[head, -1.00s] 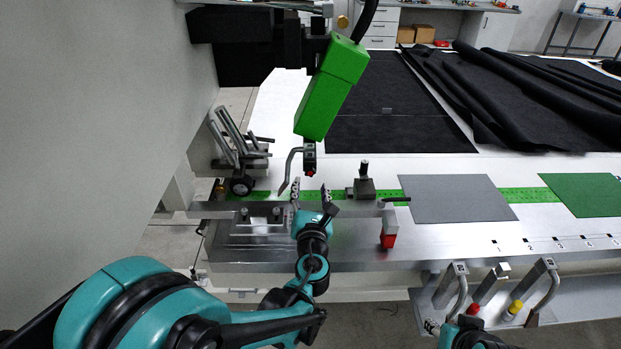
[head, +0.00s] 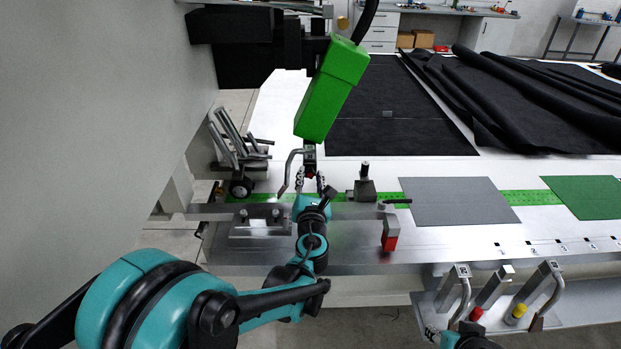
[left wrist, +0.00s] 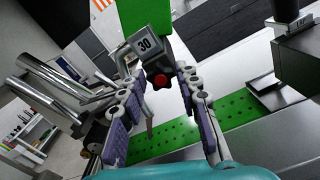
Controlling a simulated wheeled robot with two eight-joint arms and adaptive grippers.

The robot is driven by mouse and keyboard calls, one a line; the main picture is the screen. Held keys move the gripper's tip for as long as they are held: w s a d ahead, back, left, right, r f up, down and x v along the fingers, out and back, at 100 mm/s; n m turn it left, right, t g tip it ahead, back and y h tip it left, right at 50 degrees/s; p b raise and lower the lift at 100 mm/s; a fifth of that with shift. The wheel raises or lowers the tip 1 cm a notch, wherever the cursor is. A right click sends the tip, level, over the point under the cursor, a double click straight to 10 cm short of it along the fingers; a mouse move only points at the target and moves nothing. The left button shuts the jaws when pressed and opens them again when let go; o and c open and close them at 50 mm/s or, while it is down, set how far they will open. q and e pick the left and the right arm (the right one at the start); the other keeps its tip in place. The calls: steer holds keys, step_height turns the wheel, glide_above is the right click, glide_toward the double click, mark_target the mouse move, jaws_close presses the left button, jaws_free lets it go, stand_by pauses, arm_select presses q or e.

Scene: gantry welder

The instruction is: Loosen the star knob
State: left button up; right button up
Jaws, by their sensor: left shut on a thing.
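The star knob (left wrist: 162,80) is dark with a red centre. It sits on the front of a bracket marked 30, below the green torch housing (head: 332,90). My left gripper (head: 310,181) reaches up to it from the near side. In the left wrist view its two fingertips (left wrist: 165,78) stand on either side of the knob, shut on it. In the head view the fingers largely hide the knob. A part of my right arm (head: 465,338) shows at the bottom edge. Whether its fingers are open or shut cannot be made out.
A bent metal lever (head: 289,170) hangs just left of the knob. A clamp block with a post (head: 364,186) stands to the right on the green perforated strip (head: 525,197). A grey sheet (head: 455,200) lies farther right. A red-ended handle (head: 389,240) hangs at the near edge.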

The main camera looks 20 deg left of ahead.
arm_select(q)
steer(key=shift+n, duration=0.4)
steer(key=n, duration=0.7)
steer(key=shift+a+n, duration=0.15)
steer(key=shift+n, duration=0.15)
steer(key=n, duration=0.4)
steer(key=shift+f+n, duration=0.1)
steer(key=shift+n, duration=1.7)
steer(key=shift+a, duration=0.1)
steer(key=o, duration=1.1)
steer(key=shift+s, duration=0.1)
